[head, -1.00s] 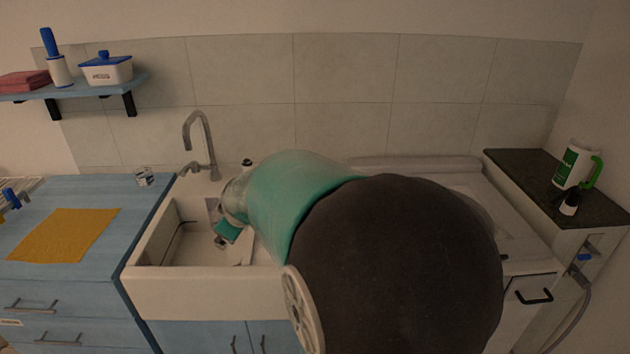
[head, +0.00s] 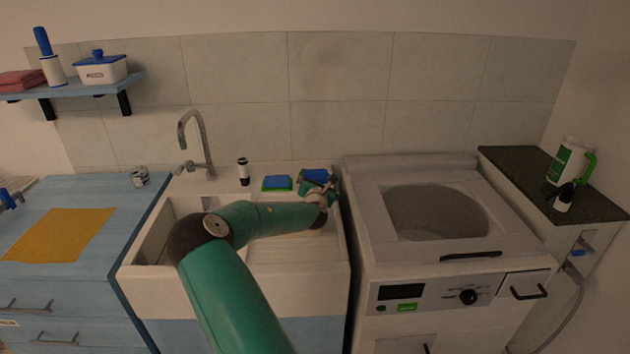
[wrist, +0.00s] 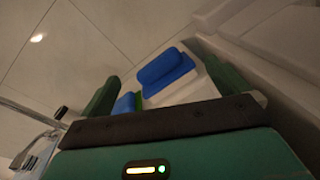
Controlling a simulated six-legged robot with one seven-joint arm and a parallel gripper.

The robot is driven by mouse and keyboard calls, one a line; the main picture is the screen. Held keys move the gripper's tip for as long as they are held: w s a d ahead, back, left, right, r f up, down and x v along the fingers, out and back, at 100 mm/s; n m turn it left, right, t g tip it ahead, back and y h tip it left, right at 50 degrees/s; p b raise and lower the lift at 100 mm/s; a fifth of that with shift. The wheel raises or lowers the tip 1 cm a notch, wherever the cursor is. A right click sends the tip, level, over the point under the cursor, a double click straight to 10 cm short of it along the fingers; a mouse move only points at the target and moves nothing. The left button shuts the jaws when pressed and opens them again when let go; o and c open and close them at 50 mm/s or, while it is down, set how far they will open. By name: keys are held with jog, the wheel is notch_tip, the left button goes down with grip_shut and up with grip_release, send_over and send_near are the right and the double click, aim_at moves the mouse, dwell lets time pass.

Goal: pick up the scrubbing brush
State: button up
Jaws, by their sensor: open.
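The scrubbing brush (head: 316,175) has a blue top and sits at the back right of the sink's rim, partly hidden by my gripper in the head view. In the wrist view the brush (wrist: 164,68) shows a rounded blue handle over a blue and whitish lower part. My gripper (head: 318,188) is at the brush in the head view. In the wrist view the two green fingers of my gripper (wrist: 168,88) are wide apart, with the brush showing between and beyond them. I cannot tell whether a finger touches it.
A blue and green sponge (head: 277,183) lies just left of the brush, close to one finger in the wrist view (wrist: 126,103). A dark-topped white bottle (head: 243,171) and the tap (head: 205,145) stand farther left. A white washing machine (head: 410,165) stands close on the right.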

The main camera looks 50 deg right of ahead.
aim_at(315, 173)
jog(key=n, duration=0.2)
jog(key=w+f+n+t, duration=0.1)
jog(key=n, duration=0.1)
jog(key=w+d+n+t, duration=0.1)
jog(key=n, duration=0.1)
jog(key=shift+w+d+f, duration=0.1)
jog(key=shift+f, duration=0.25)
jog(key=shift+x, duration=3.65)
jog(key=c, duration=0.9)
